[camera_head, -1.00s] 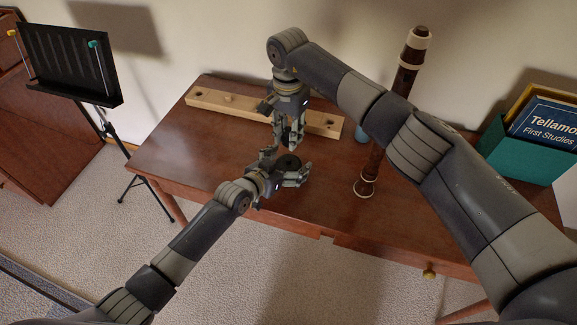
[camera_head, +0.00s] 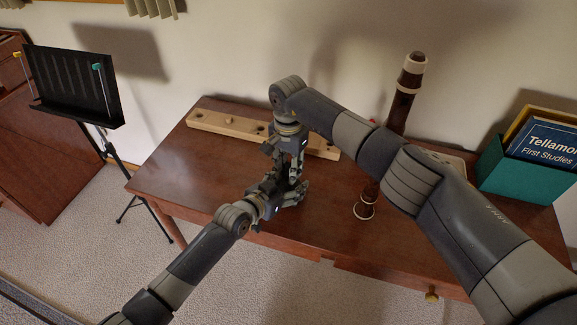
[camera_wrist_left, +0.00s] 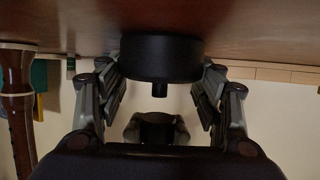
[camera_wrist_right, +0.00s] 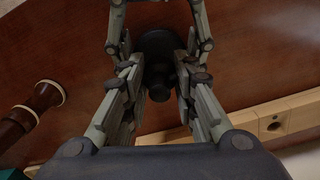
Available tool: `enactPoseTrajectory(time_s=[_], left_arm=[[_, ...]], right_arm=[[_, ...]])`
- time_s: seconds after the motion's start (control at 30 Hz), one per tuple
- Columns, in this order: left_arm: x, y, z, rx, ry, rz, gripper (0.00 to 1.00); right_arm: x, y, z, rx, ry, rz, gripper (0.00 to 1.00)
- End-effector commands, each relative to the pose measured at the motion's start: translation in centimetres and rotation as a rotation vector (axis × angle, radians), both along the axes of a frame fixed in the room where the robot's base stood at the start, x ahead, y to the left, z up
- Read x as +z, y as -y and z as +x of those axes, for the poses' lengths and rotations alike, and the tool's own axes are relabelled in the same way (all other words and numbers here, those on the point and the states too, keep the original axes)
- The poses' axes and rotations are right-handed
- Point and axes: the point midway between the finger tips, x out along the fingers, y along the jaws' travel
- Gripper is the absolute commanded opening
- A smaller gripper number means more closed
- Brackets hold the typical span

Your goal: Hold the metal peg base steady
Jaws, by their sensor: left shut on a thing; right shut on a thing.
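The metal peg base (camera_wrist_left: 160,58) is a black round disc with a short peg (camera_wrist_left: 160,90), resting on the table in the left wrist view. My left gripper (camera_head: 298,192) is shut on the disc, with one finger on each side of it. In the right wrist view the base (camera_wrist_right: 158,42) lies between the left fingers. My right gripper (camera_head: 295,178) comes from above and is shut on the peg, which shows between its fingers (camera_wrist_right: 160,84). In the head view both grippers hide the base.
The brown table (camera_head: 190,170) carries a wooden block with holes (camera_head: 225,124) behind the grippers and a dark upright recorder (camera_head: 403,98) to the right. A green box with books (camera_head: 505,168) stands at the right end. A music stand (camera_head: 75,85) is at left. The table's left part is clear.

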Motion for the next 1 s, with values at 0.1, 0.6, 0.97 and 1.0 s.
enactPoseTrajectory(time_s=[0.1,0.6,0.97,1.0], left_arm=[[-0.1,-0.1,0.0,0.001,-0.001,0.002,0.19],[-0.1,-0.1,0.0,0.001,-0.002,0.003,0.19],[-0.1,-0.1,0.0,0.001,-0.002,0.003,0.19],[-0.1,-0.1,0.0,0.001,-0.002,0.003,0.19]], right_arm=[[0.0,0.0,0.0,0.0,0.0,0.0,0.12],[-1.6,0.0,0.0,-0.002,-0.001,-0.001,0.12],[-1.8,0.0,0.0,-0.002,0.001,-0.001,0.12],[-1.8,0.0,0.0,-0.002,0.001,-0.001,0.12]])
